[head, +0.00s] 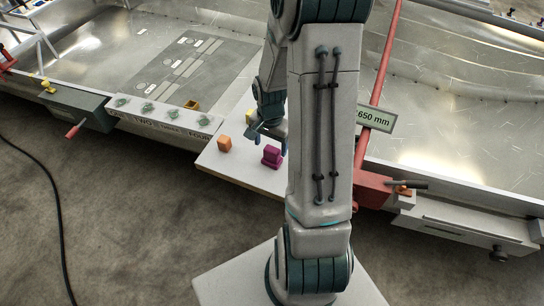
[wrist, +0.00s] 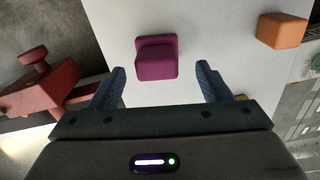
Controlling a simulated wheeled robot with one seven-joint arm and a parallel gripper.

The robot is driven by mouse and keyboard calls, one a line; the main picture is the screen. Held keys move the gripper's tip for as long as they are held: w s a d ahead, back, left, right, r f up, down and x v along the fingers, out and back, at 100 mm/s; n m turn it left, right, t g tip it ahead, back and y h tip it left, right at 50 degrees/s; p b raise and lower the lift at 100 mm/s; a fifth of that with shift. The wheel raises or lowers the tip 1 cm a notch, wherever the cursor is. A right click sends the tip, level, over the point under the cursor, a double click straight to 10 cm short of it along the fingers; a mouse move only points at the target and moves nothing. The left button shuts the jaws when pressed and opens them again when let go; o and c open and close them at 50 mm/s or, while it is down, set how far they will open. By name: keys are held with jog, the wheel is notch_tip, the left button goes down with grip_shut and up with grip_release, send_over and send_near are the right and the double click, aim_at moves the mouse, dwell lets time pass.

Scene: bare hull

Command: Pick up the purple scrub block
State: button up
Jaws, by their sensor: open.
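The purple scrub block (head: 271,156) lies on a white board (head: 235,163), near the board's front edge and left of my arm. It also shows in the wrist view (wrist: 157,58), upper middle, with a raised smaller part on one side. My gripper (head: 268,135) is just behind and above the block in the head view. In the wrist view its two fingers (wrist: 160,85) are apart and empty. The block lies beyond the fingertips, roughly in line with the gap between them. I cannot tell the exact height of the fingers over the board.
An orange block (head: 224,143) lies left of the purple one, and at upper right in the wrist view (wrist: 282,30). A yellow piece (head: 249,116) is partly hidden behind my gripper. A red clamp (head: 371,189) and red bar stand to the right.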

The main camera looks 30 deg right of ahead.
aim_at(272, 149)
notch_tip(272, 149, down, 5)
jog(key=shift+s+d+r, duration=0.1)
jog(key=shift+d, duration=0.05)
jog(key=c, duration=1.1)
